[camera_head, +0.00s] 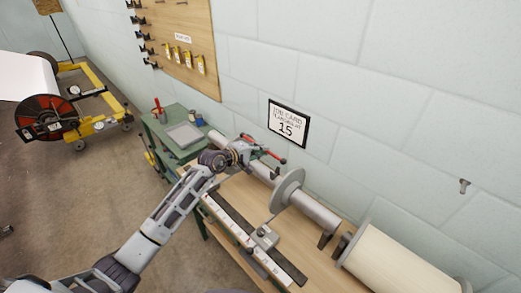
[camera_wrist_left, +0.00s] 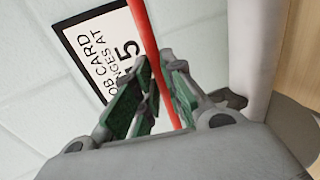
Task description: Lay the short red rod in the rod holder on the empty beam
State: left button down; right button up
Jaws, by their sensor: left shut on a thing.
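My left gripper (camera_head: 260,151) is shut on the short red rod (camera_head: 282,160) and holds it over the far end of the bench, near the wall. In the left wrist view the gripper (camera_wrist_left: 163,85) has its green pads on both sides of the rod (camera_wrist_left: 150,40), which runs on past them. The bare grey empty beam (camera_head: 315,209) with its round flange (camera_head: 288,190) lies along the back of the bench, and its far part passes below and behind the gripper. I cannot make out the rod holder. My right gripper is not in view.
A cream-wound roll (camera_head: 400,264) lies at the near right. A green cart with a grey tray (camera_head: 184,135) stands beyond the bench. The job card (camera_head: 288,124) hangs on the wall close behind.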

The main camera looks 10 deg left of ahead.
pick_arm(q)
jog(key=shift+f, duration=0.2)
jog(key=b, duration=0.3)
send_over(260, 171)
jog(key=shift+f, duration=2.3)
jog(key=shift+f+b, duration=1.35)
jog(key=shift+f, duration=0.15)
jog(key=shift+f+b, duration=0.55)
jog(key=c, duration=1.5)
grip_release()
jog(key=shift+s, duration=0.1)
jog(key=shift+o, duration=0.4)
jog(key=shift+f, duration=0.15)
jog(key=shift+s+a, duration=0.15)
